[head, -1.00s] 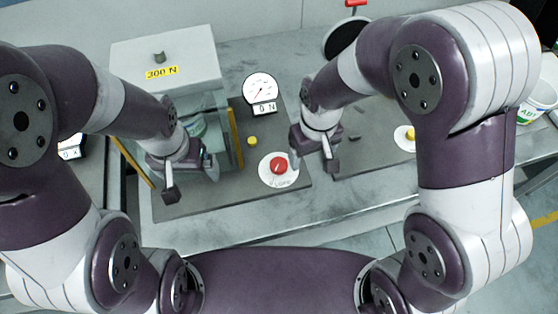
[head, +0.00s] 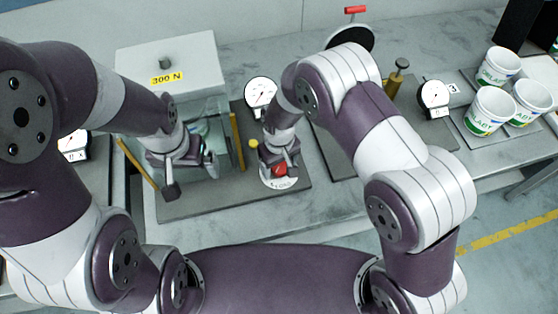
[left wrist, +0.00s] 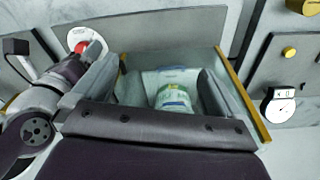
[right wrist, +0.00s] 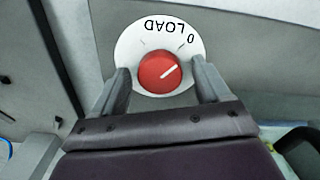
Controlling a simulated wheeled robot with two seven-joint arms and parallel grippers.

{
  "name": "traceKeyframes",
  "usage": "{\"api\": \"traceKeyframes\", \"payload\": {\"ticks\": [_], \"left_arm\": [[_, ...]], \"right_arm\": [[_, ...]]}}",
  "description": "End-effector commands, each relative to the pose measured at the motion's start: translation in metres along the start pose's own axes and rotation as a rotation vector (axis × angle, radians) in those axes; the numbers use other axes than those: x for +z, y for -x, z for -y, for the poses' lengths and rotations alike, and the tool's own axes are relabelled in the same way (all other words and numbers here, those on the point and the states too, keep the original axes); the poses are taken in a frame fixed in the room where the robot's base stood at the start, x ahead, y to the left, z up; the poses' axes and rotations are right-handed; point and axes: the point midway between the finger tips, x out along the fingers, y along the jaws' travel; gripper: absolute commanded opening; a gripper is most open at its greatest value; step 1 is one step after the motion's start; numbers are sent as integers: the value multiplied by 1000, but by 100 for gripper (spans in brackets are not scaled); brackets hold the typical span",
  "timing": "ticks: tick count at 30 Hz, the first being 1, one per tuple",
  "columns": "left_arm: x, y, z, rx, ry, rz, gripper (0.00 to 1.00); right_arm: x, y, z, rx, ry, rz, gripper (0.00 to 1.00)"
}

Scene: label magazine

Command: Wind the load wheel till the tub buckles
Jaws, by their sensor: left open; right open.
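The load wheel is a red knob (right wrist: 158,72) with a white pointer mark, on a round white dial plate (right wrist: 150,32) marked LOAD and 0. My right gripper (head: 272,165) is open over it; in the right wrist view its fingers stand on either side of the knob, contact unclear. The tub (left wrist: 172,96), white and green, is inside the clear-walled press chamber (left wrist: 228,70). My left gripper (left wrist: 158,74) is open at the chamber, one finger on each side of the tub, apparently apart from it. In the head view my left gripper mostly hides the tub.
A pale block labelled 300 N (head: 190,62) tops the press. A round gauge (head: 260,91) stands behind the knob; its number is hidden by my right arm. A yellow button (head: 254,143) is beside the knob. Several tubs (head: 489,110) and another gauge (head: 434,94) stand right.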

Motion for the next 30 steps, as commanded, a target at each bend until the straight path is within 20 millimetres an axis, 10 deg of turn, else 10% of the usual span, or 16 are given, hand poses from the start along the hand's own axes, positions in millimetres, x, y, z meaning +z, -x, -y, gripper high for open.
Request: {"api": "traceKeyframes", "payload": {"ticks": [7, 12, 30], "left_arm": [[0, 0, 0, 0, 0, 0, 100], [0, 0, 0, 0, 0, 0, 100], [0, -4, 0, 0, 0, 0, 100]], "right_arm": [[0, -1, 0, 0, 0, -2, 76], [0, -1, 0, 0, 0, -2, 20], [-1, -1, -1, 0, -191, -2, 20]]}}
